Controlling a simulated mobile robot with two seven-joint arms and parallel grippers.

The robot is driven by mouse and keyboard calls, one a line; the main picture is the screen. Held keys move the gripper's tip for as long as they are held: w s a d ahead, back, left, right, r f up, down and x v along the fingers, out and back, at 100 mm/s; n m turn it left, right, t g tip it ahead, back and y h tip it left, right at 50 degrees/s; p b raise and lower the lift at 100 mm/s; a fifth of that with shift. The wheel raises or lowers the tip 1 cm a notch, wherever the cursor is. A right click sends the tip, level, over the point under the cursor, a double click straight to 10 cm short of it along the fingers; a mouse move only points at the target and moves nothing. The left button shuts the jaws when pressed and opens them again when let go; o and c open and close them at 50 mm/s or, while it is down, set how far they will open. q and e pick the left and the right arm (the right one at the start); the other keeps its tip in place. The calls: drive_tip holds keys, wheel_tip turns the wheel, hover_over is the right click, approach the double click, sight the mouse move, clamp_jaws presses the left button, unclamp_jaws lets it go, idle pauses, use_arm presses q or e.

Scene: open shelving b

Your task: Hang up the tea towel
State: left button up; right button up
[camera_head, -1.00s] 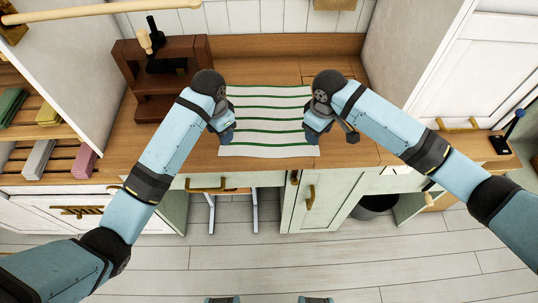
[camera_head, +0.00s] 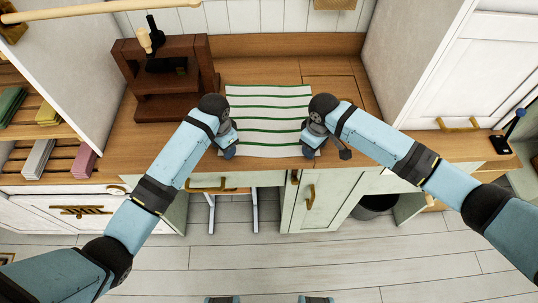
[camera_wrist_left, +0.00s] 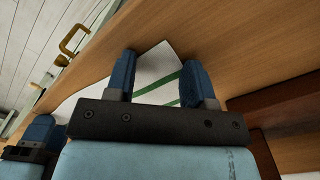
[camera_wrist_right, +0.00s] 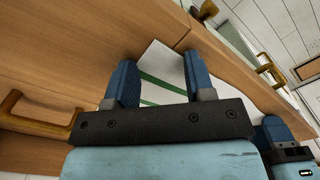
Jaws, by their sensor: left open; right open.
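The tea towel (camera_head: 266,116), white with green stripes, lies flat on the wooden counter in the head view. My left gripper (camera_head: 229,151) is at its near left corner and my right gripper (camera_head: 309,151) at its near right corner. In the left wrist view the towel (camera_wrist_left: 158,70) shows between the open fingers of my left gripper (camera_wrist_left: 160,75). In the right wrist view the towel (camera_wrist_right: 160,68) shows between the open fingers of my right gripper (camera_wrist_right: 158,80). Whether the fingertips touch the cloth is hard to tell. A pale wooden rod (camera_head: 110,6) runs across the top left.
A dark brown wooden stand (camera_head: 165,105) with a black object stands on the counter left of the towel. Walls close the counter on both sides. A shelf with folded cloths (camera_head: 48,113) is at the left. Drawer handles (camera_head: 206,186) project along the counter's front.

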use_arm(q)
drive_tip(key=shift+c, duration=0.7)
use_arm(e)
drive_tip(key=shift+c, duration=0.7)
use_arm(q)
drive_tip(key=shift+f, duration=0.1)
clamp_jaws()
use_arm(e)
clamp_jaws()
use_arm(q)
drive_tip(key=shift+a, duration=0.1)
